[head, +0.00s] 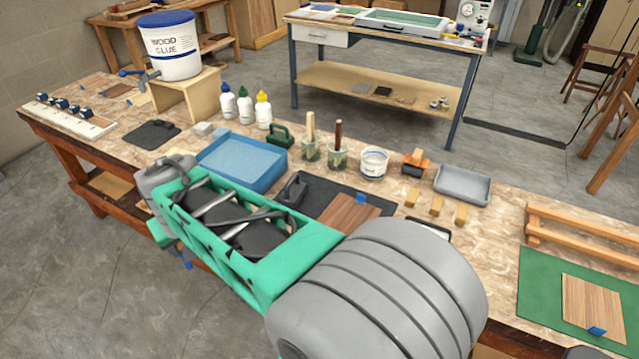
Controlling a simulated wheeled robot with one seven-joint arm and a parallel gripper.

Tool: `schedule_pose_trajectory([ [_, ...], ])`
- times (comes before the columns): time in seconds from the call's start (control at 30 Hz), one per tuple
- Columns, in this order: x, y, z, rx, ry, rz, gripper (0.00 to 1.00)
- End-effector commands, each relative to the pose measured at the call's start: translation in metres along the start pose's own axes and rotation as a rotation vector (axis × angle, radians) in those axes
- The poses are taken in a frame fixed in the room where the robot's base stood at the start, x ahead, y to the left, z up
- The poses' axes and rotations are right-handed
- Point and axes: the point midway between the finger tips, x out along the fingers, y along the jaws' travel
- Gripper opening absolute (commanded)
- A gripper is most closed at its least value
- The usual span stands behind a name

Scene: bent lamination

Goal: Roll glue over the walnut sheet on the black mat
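The walnut sheet (347,213) is a brown wood-grain rectangle with a blue tab (361,198) at its upper edge. It lies on the black mat (318,193), and my arm covers its lower left part. A dark object with a handle (291,189) sits at the mat's left side, partly behind my arm. An orange and black roller-like tool (415,162) stands on the bench behind the mat, to its right. A white bucket marked WOOD GLUE (172,55) stands on a wooden stand. My arm crosses the foreground; I cannot make out my gripper's fingers.
A grey tray (463,186) and small wooden blocks (437,204) are to the right, then a green mat (540,290) bearing another wood sheet (592,303).

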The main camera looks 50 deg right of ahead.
Motion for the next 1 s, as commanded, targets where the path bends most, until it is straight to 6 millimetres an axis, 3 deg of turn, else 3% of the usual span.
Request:
schedule_pose_trajectory([
  [0.03,0.005,0.029,-0.006,0.08,-0.002,0.034,0.25],
  [0.13,0.009,0.088,-0.012,0.242,-0.008,0.102,0.25],
  [0.27,0.009,0.175,-0.006,0.474,-0.015,0.198,0.25],
  [0.4,0.003,0.267,0.02,0.728,-0.024,0.3,0.25],
  [0.5,-0.005,0.325,0.048,0.892,-0.028,0.367,0.25],
  [0.6,-0.014,0.367,0.075,1.025,-0.03,0.419,0.25],
  [0.7,-0.021,0.394,0.097,1.112,-0.032,0.455,0.25],
  [0.8,-0.026,0.406,0.107,1.156,-0.031,0.472,0.25],
  [1.0,-0.014,0.408,0.115,1.165,-0.033,0.476,0.25],
])
